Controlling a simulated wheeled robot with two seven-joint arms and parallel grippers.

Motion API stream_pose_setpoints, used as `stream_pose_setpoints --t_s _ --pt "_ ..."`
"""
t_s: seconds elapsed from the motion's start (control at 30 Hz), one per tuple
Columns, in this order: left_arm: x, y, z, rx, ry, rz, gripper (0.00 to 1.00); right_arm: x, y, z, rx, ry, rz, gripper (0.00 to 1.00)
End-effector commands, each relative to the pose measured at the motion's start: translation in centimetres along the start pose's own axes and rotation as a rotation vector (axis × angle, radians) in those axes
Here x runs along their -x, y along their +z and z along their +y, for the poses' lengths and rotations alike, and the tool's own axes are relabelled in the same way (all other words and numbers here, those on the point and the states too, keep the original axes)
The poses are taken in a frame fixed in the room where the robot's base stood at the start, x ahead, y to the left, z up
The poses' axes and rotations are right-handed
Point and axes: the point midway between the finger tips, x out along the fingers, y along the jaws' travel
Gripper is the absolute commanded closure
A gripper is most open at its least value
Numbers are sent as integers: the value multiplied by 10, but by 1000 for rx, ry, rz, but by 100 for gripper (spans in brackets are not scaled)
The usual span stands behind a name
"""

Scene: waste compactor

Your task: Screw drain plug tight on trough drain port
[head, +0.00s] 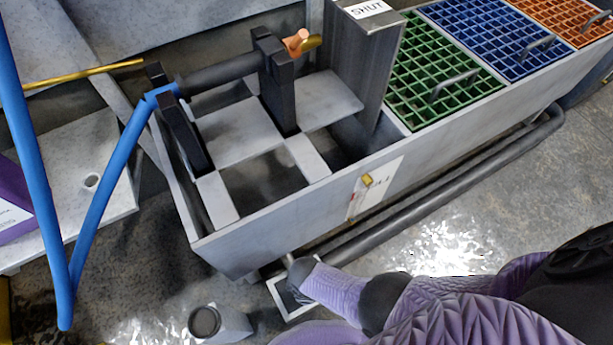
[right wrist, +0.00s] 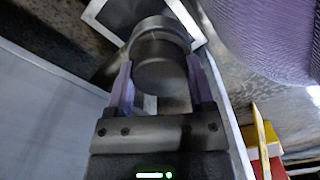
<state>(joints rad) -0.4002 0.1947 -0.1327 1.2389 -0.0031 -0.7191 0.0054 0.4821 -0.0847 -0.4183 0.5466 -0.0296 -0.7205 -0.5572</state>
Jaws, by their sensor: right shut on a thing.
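The grey metal trough (head: 270,225) runs across the middle of the head view. My right gripper (right wrist: 160,65) is below its front wall, beside a short pale stub (head: 287,258) under the trough that looks like the drain port. In the right wrist view its two lilac fingers are shut on the sides of a dark round plug (right wrist: 158,45). The plug is hidden in the head view by my arm. The threads and the contact between plug and port are hidden, so I cannot tell how tightly it sits. My left gripper is not in view.
A pale-framed square pan (head: 279,293) lies on the floor under the port. A grey block with a dark round top (head: 205,321) stands left of it. A dark pipe (head: 440,192) runs along the trough's front.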

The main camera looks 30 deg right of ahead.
Motion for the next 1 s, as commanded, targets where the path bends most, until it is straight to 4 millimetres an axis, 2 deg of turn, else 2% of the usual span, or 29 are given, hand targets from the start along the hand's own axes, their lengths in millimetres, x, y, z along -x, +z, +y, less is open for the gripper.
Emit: stream_pose_setpoints --t_s 0.17,0.3,0.4,0.67,0.83,1.0 --pt "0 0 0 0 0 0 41 0 -1 0 -5 0 2 100" --pt "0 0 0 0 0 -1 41 0 -1 0 -290 -3 3 100" --pt "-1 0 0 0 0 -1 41 0 -1 0 -433 -3 3 100" --pt "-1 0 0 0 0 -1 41 0 -1 0 -474 -3 3 100" --pt "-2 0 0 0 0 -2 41 -1 -1 0 -833 -6 2 100" --pt "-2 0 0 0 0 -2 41 0 -1 0 -898 -4 2 100"
